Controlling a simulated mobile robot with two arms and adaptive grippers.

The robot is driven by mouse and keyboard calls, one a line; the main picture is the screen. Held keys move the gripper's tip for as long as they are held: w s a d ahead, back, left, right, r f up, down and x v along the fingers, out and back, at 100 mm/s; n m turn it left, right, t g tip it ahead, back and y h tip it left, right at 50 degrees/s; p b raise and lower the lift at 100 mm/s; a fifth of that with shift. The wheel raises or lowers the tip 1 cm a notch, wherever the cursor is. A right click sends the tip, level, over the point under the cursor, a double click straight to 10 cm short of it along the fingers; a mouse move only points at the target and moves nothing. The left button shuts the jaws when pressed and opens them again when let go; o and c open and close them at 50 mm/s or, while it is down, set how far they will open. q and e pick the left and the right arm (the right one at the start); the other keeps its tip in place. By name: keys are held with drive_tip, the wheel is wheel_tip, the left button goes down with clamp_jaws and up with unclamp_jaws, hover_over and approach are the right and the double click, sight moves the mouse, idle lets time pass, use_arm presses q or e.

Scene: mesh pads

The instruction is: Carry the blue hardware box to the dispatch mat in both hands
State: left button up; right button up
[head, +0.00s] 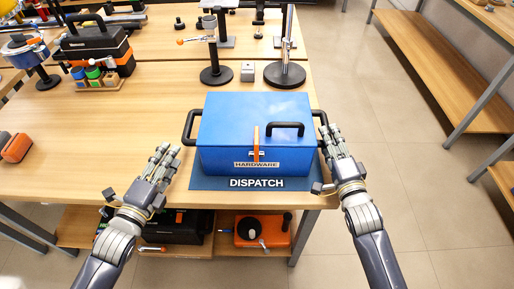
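The blue hardware box (222,125) sits upright on the dark blue dispatch mat (210,183) near the table's front right corner. It has a black handle at each side, an orange latch and a HARDWARE label. My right gripper (330,140) is at the box's right side, close to the right handle (321,118). Its fingers look extended, and I cannot tell whether they touch the handle.
Behind the box stand two black-based stands (285,74) and a small grey block (248,71). A black and orange toolbox (95,45) and small colored pots are at the back left. Shelves (450,60) stand across the aisle.

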drive_tip(key=s, duration=0.5)
drive_tip(key=shift+s+d+r, duration=0.1)
drive_tip(key=shift+s+d, duration=0.2)
drive_tip(key=shift+s, duration=0.1)
